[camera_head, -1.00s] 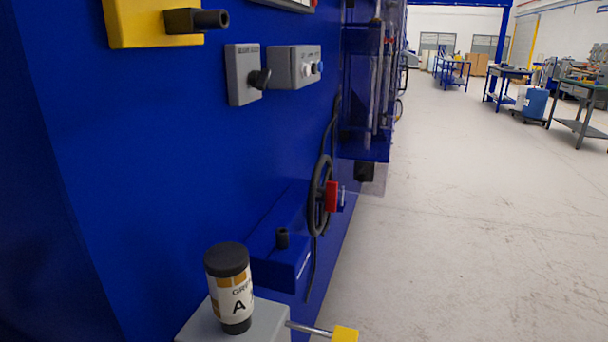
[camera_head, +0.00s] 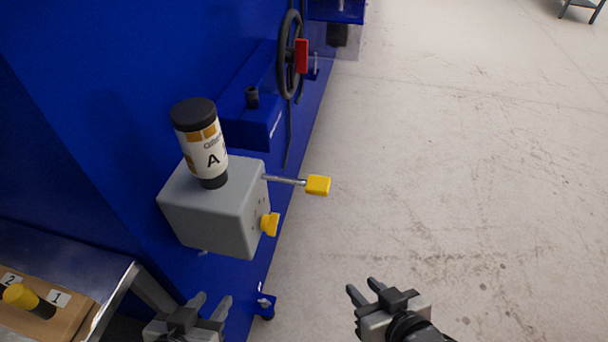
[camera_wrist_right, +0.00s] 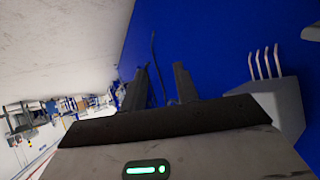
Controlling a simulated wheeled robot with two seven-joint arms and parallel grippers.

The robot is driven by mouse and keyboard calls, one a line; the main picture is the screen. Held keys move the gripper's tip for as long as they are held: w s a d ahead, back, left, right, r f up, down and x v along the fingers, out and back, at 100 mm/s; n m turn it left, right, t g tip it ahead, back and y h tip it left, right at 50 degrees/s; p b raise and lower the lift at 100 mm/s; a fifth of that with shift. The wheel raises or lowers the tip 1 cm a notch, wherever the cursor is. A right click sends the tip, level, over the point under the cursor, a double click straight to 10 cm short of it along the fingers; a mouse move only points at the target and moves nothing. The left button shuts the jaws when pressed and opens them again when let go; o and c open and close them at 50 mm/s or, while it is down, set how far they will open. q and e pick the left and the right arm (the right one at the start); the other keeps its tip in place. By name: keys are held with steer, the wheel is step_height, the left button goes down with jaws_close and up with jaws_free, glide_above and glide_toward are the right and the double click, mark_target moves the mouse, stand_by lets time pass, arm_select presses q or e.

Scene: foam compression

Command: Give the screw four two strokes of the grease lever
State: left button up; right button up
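The grey grease box (camera_head: 212,212) stands out from the blue machine side, with a black-capped cartridge marked A (camera_head: 205,150) upright on top. The grease lever (camera_head: 318,185) is a thin metal rod with a yellow grip, sticking out to the right. A yellow knob (camera_head: 269,224) is on the box's right face below it. My left gripper (camera_head: 210,302) is open and empty below the box. My right gripper (camera_head: 363,287) is open and empty over the floor, below and right of the lever, not touching it. Its open fingers also show in the right wrist view (camera_wrist_right: 165,82). I cannot make out a screw number.
A bench (camera_head: 105,270) at lower left holds a brown tray (camera_head: 60,318) with labels 1 and 2 and a yellow-capped black item (camera_head: 27,299).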

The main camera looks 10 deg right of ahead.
jaws_close()
stand_by(1.7)
